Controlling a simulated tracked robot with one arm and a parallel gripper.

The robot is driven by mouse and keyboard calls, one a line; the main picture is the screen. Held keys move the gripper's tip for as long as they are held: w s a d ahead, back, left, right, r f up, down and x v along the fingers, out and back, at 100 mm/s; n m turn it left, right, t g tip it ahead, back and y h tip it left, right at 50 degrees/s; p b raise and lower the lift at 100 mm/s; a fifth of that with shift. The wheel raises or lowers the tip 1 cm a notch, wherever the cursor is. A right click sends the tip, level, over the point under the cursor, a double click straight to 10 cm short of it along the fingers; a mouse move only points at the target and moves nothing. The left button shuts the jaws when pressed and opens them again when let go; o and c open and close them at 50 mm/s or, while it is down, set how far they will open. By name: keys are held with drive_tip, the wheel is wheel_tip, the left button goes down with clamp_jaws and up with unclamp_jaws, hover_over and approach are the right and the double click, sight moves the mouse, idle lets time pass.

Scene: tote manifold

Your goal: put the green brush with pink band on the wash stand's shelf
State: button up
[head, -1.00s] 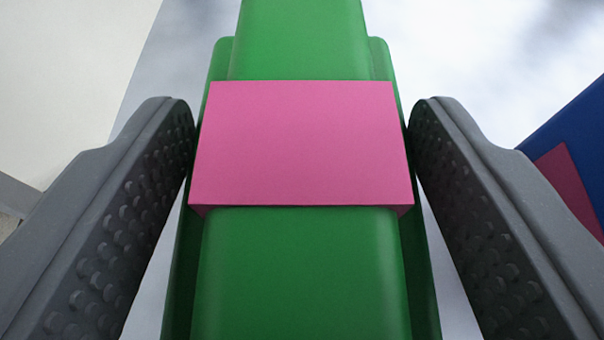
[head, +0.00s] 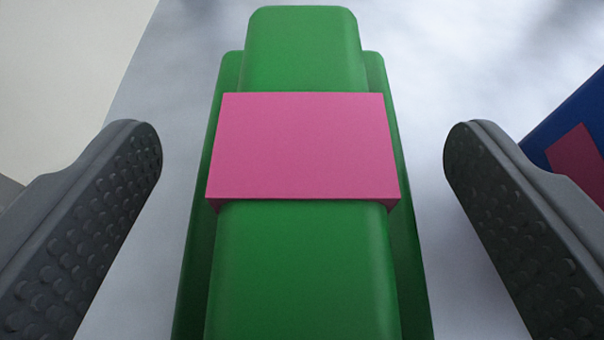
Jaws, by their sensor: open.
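The green brush (head: 300,265) with its pink band (head: 305,145) lies in the middle of the head view, its length running away from me. It rests on a pale grey, smooth surface (head: 150,180). My gripper (head: 303,155) is open, with one ridged grey finger on each side of the brush. There is a clear gap between each finger and the brush, so neither touches it. The near end of the brush runs out of the bottom of the view. I cannot tell from this view whether the surface is the wash stand's shelf.
A blue thing with a dark pink patch (head: 567,125) stands at the right edge, partly hidden behind the right finger. A cream area (head: 60,70) lies beyond the surface's edge at the upper left. The surface beyond the brush is clear.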

drive_tip(key=p+v, duration=0.2)
drive_tip(key=v, duration=0.9)
drive_tip(key=shift+s+p, duration=0.15)
drive_tip(key=shift+p, duration=0.25)
